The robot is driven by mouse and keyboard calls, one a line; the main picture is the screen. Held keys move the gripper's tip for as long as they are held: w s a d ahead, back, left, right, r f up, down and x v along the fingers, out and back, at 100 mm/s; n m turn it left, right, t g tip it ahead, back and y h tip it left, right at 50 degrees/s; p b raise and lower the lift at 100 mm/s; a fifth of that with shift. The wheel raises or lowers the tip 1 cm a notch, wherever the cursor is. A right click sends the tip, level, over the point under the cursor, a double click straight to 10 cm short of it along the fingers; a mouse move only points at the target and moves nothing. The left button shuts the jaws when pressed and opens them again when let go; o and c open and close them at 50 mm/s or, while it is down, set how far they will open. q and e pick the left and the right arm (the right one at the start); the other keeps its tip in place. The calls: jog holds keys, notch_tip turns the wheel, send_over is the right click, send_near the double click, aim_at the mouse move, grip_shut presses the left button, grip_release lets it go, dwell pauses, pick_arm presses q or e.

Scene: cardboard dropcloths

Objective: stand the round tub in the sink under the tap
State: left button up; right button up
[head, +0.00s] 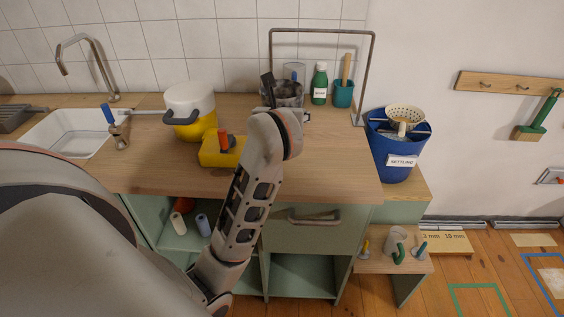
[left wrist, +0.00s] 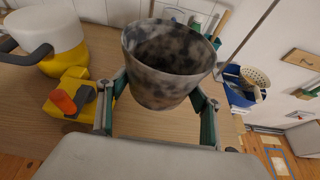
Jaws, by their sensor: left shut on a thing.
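The round tub, mottled dark grey and white, is between my left gripper's fingers (left wrist: 160,92) in the left wrist view (left wrist: 165,78). Its open mouth faces up and it looks empty. In the head view the tub (head: 291,92) shows partly behind my left wrist, over the back right of the counter. I cannot tell whether it touches the wood. The white sink (head: 62,145) is at the far left of the counter, partly hidden by my arm. The curved metal tap (head: 77,42) stands behind it. My right gripper is not in view.
Between tub and sink are a white-and-yellow pot (head: 190,108), a yellow block with an orange top (head: 221,150) and a blue-handled tool (head: 119,130) at the sink's edge. A metal frame (head: 322,31), green bottle (head: 320,84) and teal cup (head: 343,95) stand at the back right.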

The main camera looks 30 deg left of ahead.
pick_arm(q)
notch_tip(320, 180, down, 10)
jog(key=shift+r+b, duration=0.1)
jog(key=shift+b, duration=1.05)
jog(key=shift+f, duration=0.5)
notch_tip(320, 180, down, 4)
jog(key=shift+f+b, duration=0.1)
jog(key=shift+b, duration=0.55)
jog(key=shift+f, duration=0.1)
jog(key=o, duration=1.4)
